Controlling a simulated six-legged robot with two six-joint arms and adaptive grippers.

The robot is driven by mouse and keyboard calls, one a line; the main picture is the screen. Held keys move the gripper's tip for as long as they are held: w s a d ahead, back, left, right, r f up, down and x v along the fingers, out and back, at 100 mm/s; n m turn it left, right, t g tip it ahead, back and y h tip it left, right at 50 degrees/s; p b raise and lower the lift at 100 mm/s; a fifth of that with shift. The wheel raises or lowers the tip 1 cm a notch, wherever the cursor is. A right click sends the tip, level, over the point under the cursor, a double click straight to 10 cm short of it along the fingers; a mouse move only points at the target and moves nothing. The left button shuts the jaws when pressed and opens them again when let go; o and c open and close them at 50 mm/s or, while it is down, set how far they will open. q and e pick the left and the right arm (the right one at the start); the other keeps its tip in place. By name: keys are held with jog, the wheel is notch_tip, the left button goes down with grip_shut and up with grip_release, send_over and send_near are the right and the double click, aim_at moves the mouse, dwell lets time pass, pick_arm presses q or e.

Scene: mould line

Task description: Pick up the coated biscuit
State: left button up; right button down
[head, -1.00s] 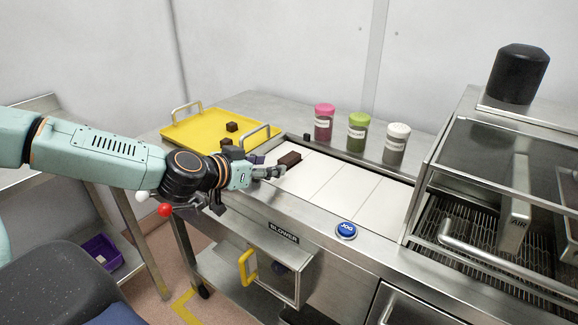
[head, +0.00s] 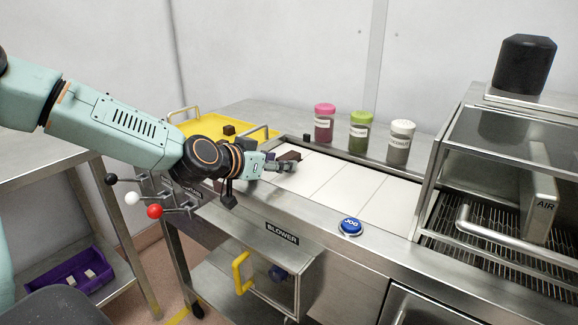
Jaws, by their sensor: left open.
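The coated biscuit (head: 290,155) is a dark brown block lying on the left end of the white belt (head: 318,173). My left gripper (head: 288,165) is low over the belt at the near side of the biscuit, with its fingers open. The fingers partly hide the biscuit, and I cannot tell whether they touch it. My right gripper is not in view.
A yellow tray (head: 205,126) with a dark block (head: 229,130) on it stands behind my left arm. Pink, green and white-capped jars (head: 324,123) line the belt's back edge. A blue JOG button (head: 350,226) sits in front. The blower housing (head: 490,175) rises at right.

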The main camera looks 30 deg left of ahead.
pick_arm(q)
jog(key=shift+a, duration=0.1)
jog(key=shift+c, duration=0.2)
jog(key=shift+c, duration=1.4)
jog(key=c, duration=0.5)
jog(key=shift+c, duration=0.2)
notch_tip(320, 180, up, 10)
jog(key=p, duration=0.7)
